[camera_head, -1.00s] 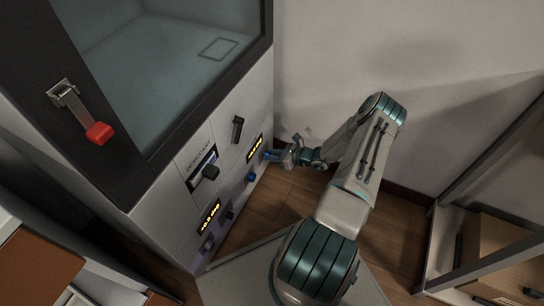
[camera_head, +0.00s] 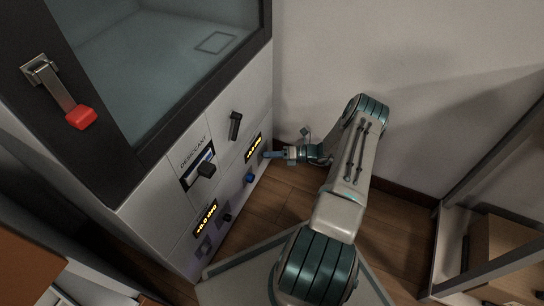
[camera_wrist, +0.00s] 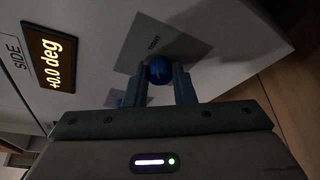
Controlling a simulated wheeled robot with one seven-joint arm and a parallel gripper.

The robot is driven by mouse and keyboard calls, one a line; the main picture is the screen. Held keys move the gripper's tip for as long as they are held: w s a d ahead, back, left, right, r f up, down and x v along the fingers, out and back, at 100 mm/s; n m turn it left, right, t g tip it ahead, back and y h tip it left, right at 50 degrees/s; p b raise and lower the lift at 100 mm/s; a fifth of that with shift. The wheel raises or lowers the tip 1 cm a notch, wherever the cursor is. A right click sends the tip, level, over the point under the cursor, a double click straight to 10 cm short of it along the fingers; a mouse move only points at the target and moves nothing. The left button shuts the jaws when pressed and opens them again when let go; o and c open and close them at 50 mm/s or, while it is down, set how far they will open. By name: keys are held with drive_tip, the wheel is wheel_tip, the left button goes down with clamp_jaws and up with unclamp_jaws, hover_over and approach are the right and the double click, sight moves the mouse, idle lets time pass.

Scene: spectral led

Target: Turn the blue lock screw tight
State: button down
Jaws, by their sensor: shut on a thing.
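The blue lock screw (camera_wrist: 159,70) is a round blue knob on the grey cabinet face, in front of a dark label plate in the wrist view. My gripper (camera_wrist: 160,80) has one finger on each side of it and is shut on it. In the head view my gripper (camera_head: 272,155) reaches the cabinet's right edge, and its fingers hide most of the screw there. A second blue knob (camera_head: 249,178) sits lower on the cabinet and is apart from the gripper.
The side display (camera_wrist: 50,55) reads +0.0 deg in the wrist view. A wall (camera_head: 420,60) stands behind my arm, and a shelf frame (camera_head: 450,200) stands at the right.

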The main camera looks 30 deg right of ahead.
drive_tip(key=shift+m+y, duration=0.3)
drive_tip(key=shift+m, duration=0.1)
drive_tip(key=c, duration=1.2)
unclamp_jaws()
drive_tip(key=p+v, duration=0.2)
drive_tip(key=v, duration=0.5)
drive_tip(key=shift+d, duration=0.2)
drive_tip(key=shift+s, duration=0.1)
